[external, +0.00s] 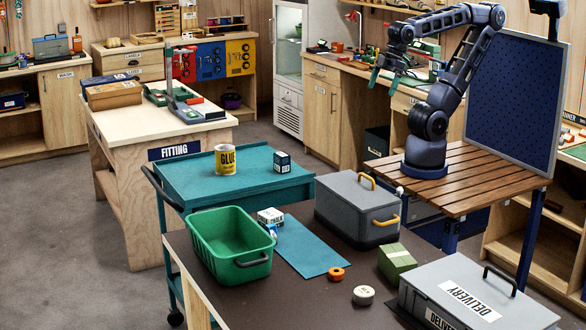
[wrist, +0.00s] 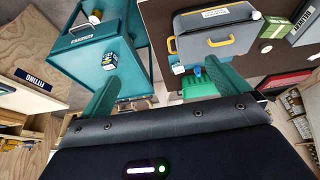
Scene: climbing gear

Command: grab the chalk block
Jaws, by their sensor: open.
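The chalk block (external: 270,216) looks like a small white box with dark lettering. It stands on the dark table by the far right corner of the green bin (external: 230,245), next to the blue mat (external: 308,246). In the wrist view a small white box (wrist: 178,68), which seems to be the same block, shows between the fingers but far beyond them. My gripper (external: 386,80) is open and empty, high in the air above and behind the grey case. Its teal fingers also show spread apart in the wrist view (wrist: 162,72).
A grey case with yellow handles (external: 358,208) stands right of the mat. A green box (external: 396,261), orange tape (external: 336,273), a white roll (external: 363,295) and a grey delivery case (external: 470,295) lie nearer. The teal cart (external: 200,190) holds a glue can (external: 225,160) and a dark box (external: 282,161).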

